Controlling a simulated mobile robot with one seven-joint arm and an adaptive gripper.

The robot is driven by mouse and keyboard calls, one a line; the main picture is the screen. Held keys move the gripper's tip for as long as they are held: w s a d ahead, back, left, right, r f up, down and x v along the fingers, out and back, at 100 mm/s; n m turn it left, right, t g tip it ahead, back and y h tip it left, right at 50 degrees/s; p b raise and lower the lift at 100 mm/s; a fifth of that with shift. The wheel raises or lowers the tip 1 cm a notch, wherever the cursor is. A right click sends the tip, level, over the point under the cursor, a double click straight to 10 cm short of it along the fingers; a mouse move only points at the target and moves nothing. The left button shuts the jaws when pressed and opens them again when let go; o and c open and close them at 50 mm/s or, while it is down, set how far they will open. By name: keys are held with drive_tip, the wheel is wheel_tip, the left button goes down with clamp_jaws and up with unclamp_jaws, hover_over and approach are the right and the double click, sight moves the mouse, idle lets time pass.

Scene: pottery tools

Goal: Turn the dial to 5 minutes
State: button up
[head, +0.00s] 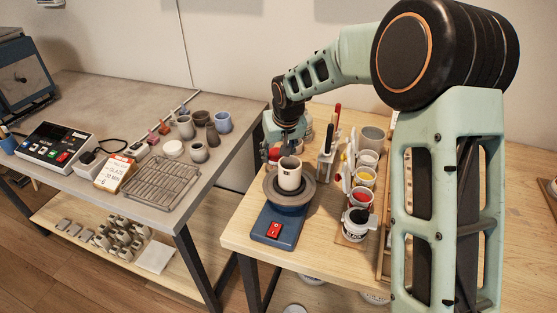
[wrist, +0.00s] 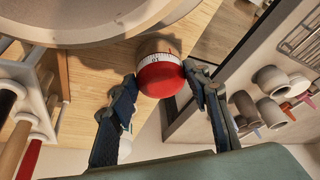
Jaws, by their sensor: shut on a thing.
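The dial is the red cap (wrist: 161,79) of a small round timer in the wrist view. In the head view, the red dial (head: 274,154) shows partly behind a white cup. My gripper (head: 284,139) is at it, its fingertips partly hidden.
The white cup (head: 289,174) stands on a blue pottery wheel (head: 277,222) just in front of the dial. Brushes (head: 328,139) and paint jars (head: 361,196) stand close on the right. A gap separates this wooden table from the grey table (head: 75,95) on the left.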

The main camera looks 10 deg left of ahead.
drive_tip(key=shift+m+b, duration=0.3)
drive_tip(key=shift+m, duration=0.1)
drive_tip(key=o, duration=1.2)
drive_tip(key=shift+c, duration=0.2)
drive_tip(key=v, duration=1.2)
drive_tip(key=shift+a, duration=0.2)
